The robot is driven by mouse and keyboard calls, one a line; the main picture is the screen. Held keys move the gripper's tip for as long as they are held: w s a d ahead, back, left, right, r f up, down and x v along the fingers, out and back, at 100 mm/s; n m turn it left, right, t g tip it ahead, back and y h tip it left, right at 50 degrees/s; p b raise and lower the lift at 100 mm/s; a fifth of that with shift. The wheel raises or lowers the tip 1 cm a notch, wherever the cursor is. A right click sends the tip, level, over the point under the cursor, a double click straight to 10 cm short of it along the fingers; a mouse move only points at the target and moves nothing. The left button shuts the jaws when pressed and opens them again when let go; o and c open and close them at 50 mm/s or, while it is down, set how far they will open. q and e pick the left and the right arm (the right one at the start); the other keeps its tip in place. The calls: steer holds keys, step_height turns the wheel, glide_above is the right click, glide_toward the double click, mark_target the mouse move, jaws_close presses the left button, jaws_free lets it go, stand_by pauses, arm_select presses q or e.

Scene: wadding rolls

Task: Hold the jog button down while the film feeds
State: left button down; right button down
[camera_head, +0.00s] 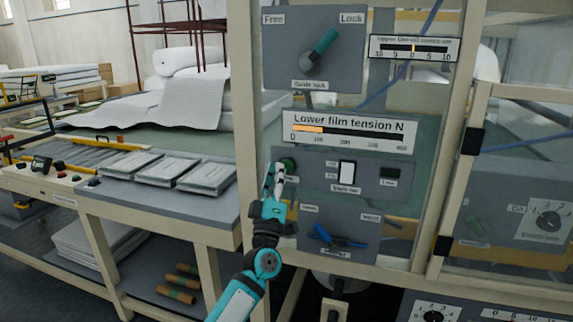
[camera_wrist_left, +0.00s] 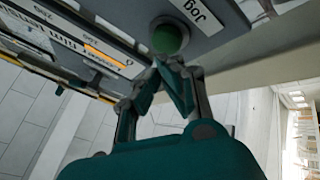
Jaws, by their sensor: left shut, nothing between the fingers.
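The green round jog button (camera_head: 289,163) sits at the left end of a grey control plate (camera_head: 315,176). In the left wrist view the button (camera_wrist_left: 168,37) is beside a white "Jog" label (camera_wrist_left: 197,12). My left gripper (camera_head: 274,169) is shut and empty, at the button's lower left in the head view. In the left wrist view its fingertips (camera_wrist_left: 172,68) come right up to the button's near edge. I cannot tell whether they touch it or whether it is pressed in. My right gripper is not in view.
The lower film tension gauge (camera_head: 345,131) above shows a short orange bar near its low end. A white rocker switch (camera_head: 347,174) and a blue-handled knob (camera_head: 336,238) are close by. A teal-handled selector (camera_head: 319,51) is higher up. A frame post (camera_head: 246,120) stands left of the button.

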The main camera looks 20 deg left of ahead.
arm_select(q)
steer(key=shift+s, duration=0.1)
steer(key=s+p, duration=0.3)
steer(key=s, duration=0.2)
steer(key=shift+a, duration=0.1)
stand_by(0.4)
